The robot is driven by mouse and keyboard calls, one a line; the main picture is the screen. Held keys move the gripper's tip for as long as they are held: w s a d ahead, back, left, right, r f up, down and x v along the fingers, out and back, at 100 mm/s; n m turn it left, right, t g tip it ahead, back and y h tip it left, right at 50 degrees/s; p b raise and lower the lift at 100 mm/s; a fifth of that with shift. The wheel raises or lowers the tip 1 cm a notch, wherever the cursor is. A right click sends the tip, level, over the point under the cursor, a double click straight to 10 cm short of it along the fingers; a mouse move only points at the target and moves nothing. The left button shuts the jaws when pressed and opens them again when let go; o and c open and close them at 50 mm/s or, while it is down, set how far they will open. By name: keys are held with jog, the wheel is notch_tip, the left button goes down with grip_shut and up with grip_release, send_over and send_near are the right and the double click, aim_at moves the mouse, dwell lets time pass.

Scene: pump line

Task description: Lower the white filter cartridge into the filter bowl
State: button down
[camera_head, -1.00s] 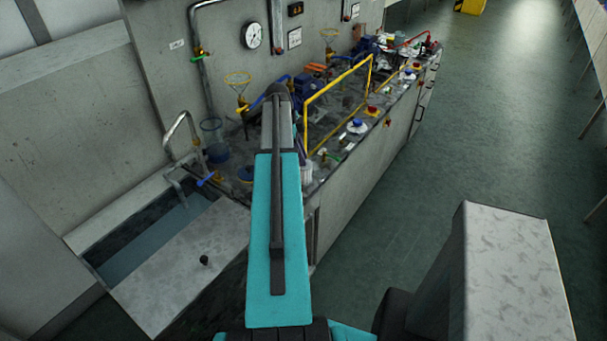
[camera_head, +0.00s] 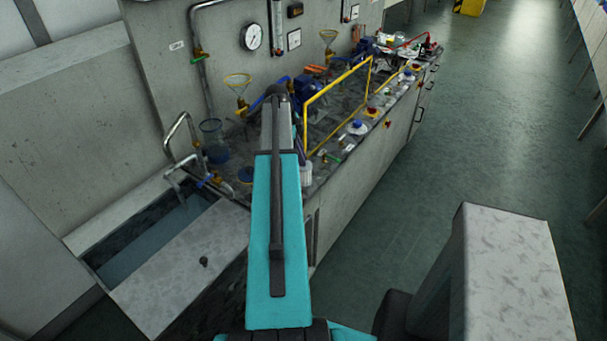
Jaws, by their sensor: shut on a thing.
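My teal arm reaches forward over the near end of the bench and hides my gripper, so the jaws do not show. A white ridged cylinder (camera_head: 306,173), which looks like the filter cartridge, shows partly just right of my arm. The arm hides its left side, and I cannot see what touches it. A clear vessel with a blue lower part (camera_head: 213,142) stands left of my arm by the wall pipe. It may be the filter bowl, but I cannot tell for certain.
A sink (camera_head: 150,240) with a bent tap lies at the lower left. A yellow frame (camera_head: 338,97) stands over the bench right of my arm. Small bottles and fittings line the bench's front edge. The green floor (camera_head: 480,130) at the right is clear.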

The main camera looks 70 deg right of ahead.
jog(key=shift+r, duration=0.1)
notch_tip(320, 180, up, 14)
jog(key=p, duration=0.6)
dwell(2.0)
dwell(0.4)
